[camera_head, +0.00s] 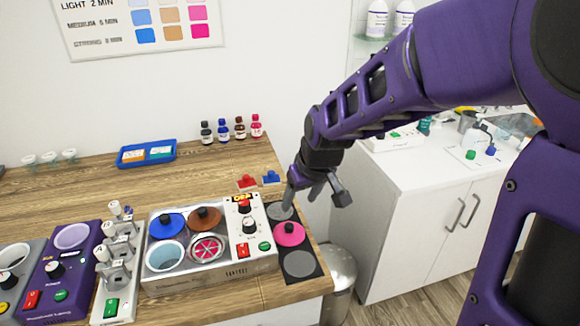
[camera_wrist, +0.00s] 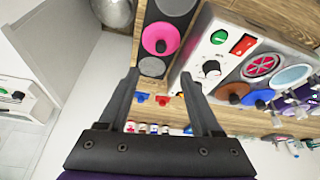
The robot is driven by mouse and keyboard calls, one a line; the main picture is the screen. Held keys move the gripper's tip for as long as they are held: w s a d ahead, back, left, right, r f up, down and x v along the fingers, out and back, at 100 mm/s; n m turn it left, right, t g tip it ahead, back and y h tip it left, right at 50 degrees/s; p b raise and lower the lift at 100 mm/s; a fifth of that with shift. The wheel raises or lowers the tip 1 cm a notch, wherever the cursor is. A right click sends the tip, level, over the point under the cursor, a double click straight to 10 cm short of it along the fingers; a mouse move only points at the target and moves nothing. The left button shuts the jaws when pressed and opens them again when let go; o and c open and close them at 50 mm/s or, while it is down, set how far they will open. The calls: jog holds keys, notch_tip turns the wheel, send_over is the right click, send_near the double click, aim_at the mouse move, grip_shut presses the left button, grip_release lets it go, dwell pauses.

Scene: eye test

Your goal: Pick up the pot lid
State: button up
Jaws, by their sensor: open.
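A pink lid with a black knob (camera_head: 284,239) lies on a dark strip (camera_head: 312,281) at the right end of the wooden counter. The pink lid also shows in the wrist view (camera_wrist: 155,31), beyond my fingertips. A blue lid (camera_head: 158,226) and a brown lid (camera_head: 212,222) sit on the heater unit (camera_head: 262,263); which lid is the pot lid I cannot tell. My gripper (camera_head: 317,195) is open above the strip's far end, apart from the lids. In the wrist view nothing is between its fingers (camera_wrist: 159,76).
Two grey discs (camera_head: 299,264) flank the pink lid on the strip. Red (camera_head: 247,183) and blue (camera_head: 271,178) small items and several bottles (camera_head: 240,128) stand behind. A metal bin (camera_head: 341,274) and white cabinet (camera_head: 415,220) are right of the counter.

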jog(key=b, duration=0.1)
send_over(289, 226)
jog(key=s+d, duration=0.1)
jog(key=s, duration=0.1)
notch_tip(289, 226, down, 7)
jog(key=shift+f, duration=0.1)
jog(key=b+x, duration=0.1)
jog(key=x, duration=0.4)
jog(key=shift+s+f, duration=0.1)
jog(key=shift+d, duration=0.1)
grip_shut()
